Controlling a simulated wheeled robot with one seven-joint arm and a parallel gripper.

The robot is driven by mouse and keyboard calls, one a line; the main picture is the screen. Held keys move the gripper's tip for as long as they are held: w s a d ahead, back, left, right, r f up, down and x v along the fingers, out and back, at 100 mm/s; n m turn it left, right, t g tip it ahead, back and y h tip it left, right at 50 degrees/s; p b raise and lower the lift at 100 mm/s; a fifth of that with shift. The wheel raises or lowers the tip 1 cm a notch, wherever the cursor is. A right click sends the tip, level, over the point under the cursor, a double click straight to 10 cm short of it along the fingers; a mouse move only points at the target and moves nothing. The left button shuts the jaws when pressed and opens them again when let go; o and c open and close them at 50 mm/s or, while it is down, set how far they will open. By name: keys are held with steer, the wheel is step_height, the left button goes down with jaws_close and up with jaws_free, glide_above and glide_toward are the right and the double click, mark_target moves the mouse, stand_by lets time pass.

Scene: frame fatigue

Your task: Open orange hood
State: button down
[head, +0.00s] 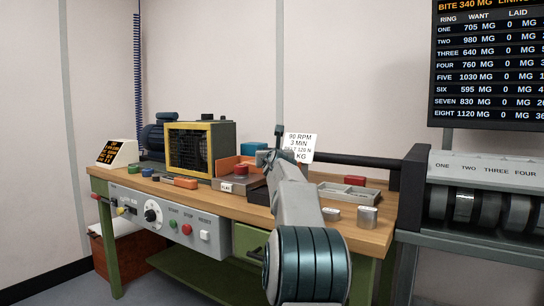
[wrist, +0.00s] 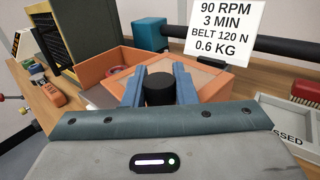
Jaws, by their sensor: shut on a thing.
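The orange hood (wrist: 207,92) is in the wrist view, just beyond my gripper, with a paler panel on top. An orange wall (wrist: 112,58) stands to its left and behind it, and orange also shows in the head view (head: 228,164). My gripper (wrist: 158,88) has its two blue fingers shut on a round black knob (wrist: 159,90) in front of the hood. The knob's lower part and its join to the hood are hidden. In the head view my arm hides much of the hood. I cannot tell how far the hood is raised.
A teal block (wrist: 150,33) and a white card (wrist: 226,30) stand behind the hood. A yellow-framed machine (head: 200,146) is to the left on the wooden bench (head: 150,183). A grey tray (head: 343,193) lies to the right, with a dark horizontal bar (head: 360,161) behind.

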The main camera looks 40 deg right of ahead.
steer(key=c, duration=1.2)
jaws_free()
steer(key=shift+r, duration=0.15)
steer(key=shift+o, duration=0.2)
steer(key=b+v, duration=0.6)
steer(key=v, duration=0.7)
steer(key=shift+s+a, duration=0.2)
steer(key=shift+s, duration=0.1)
